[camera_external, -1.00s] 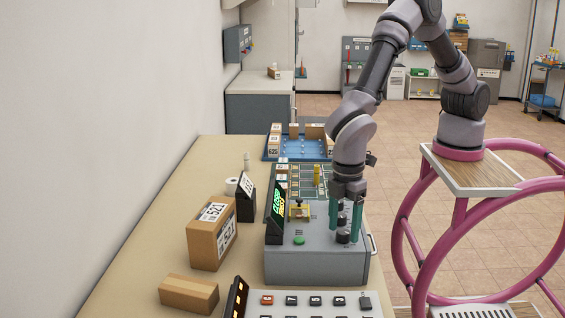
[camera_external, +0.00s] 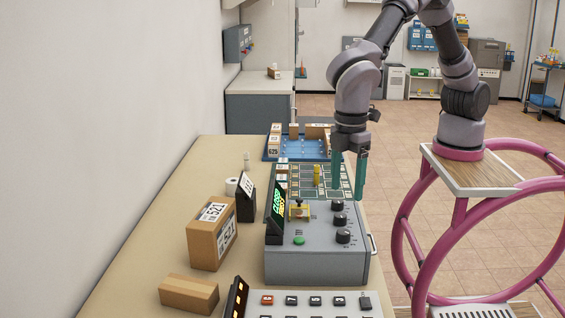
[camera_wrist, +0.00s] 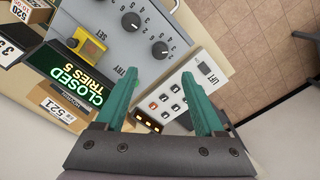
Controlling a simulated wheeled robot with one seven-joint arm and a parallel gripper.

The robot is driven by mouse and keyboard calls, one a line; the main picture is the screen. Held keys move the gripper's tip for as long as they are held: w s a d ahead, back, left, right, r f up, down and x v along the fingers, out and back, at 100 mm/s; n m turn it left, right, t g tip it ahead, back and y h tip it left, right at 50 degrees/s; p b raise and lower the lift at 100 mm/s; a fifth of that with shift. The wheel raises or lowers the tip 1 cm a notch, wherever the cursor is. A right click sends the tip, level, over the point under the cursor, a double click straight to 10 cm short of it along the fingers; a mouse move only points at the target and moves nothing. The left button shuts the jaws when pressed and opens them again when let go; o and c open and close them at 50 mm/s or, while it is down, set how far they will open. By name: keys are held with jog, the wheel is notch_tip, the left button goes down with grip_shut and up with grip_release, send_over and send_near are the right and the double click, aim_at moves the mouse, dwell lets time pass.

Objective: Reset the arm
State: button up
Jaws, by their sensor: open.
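My arm stands on the pink-framed base at the right in the external view. My gripper (camera_external: 348,176) points down with its two teal fingers apart and nothing between them. It hangs above the right part of the grey control box (camera_external: 285,262), clear of the black knobs (camera_external: 343,236). In the wrist view my gripper (camera_wrist: 165,92) also shows open, with the knob panel (camera_wrist: 143,35) and a white keypad labelled LIFT (camera_wrist: 185,92) beyond the fingers.
The green display (camera_external: 277,202) reads CLOSED. Cardboard boxes (camera_external: 205,242) stand on the table (camera_external: 150,225) at left. A blue tray (camera_external: 272,150) with boxes lies behind the control box. A keypad (camera_external: 300,308) is in front. Open floor lies to the right.

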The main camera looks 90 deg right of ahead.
jog(key=s+d+r+m+t+y, duration=0.15)
jog(key=d+r+m, duration=0.35)
jog(key=d+r, duration=1.5)
jog(key=s+d+r+m+t, duration=0.3)
jog(key=s+d+m+t, duration=0.2)
jog(key=s+d, duration=1.2)
jog(key=d+m, duration=0.2)
jog(key=d, duration=0.2)
jog(key=shift+s+d+t, duration=0.15)
jog(key=shift+s+t, duration=0.1)
jog(key=shift+t, duration=0.1)
jog(key=shift+y, duration=0.25)
